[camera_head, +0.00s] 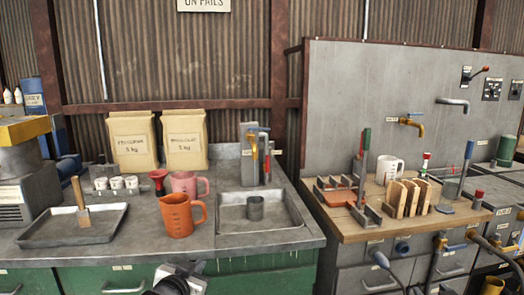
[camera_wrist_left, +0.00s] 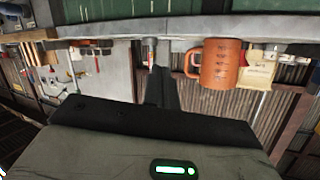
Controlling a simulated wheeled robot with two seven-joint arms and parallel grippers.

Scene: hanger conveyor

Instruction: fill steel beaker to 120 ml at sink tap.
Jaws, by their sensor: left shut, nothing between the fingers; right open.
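The steel beaker (camera_head: 255,208) is a small dark grey cylinder, upright in the shallow sink (camera_head: 285,219) in the head view. Behind the sink stands a tap group (camera_head: 264,150) with grey, yellow, blue and red parts. The yellow spout is above and behind the beaker. Whether water runs or the beaker holds any cannot be told. My left gripper (camera_head: 178,281) is at the bottom edge, in front of the counter and left of the sink. It is shut and empty, apart from the beaker. Its dark fingers (camera_wrist_left: 161,88) show in the left wrist view. My right gripper is not seen.
An orange jug (camera_head: 179,215) stands left of the sink; it also shows upside down in the wrist view (camera_wrist_left: 217,63). A wooden bench (camera_head: 362,229) stands right.

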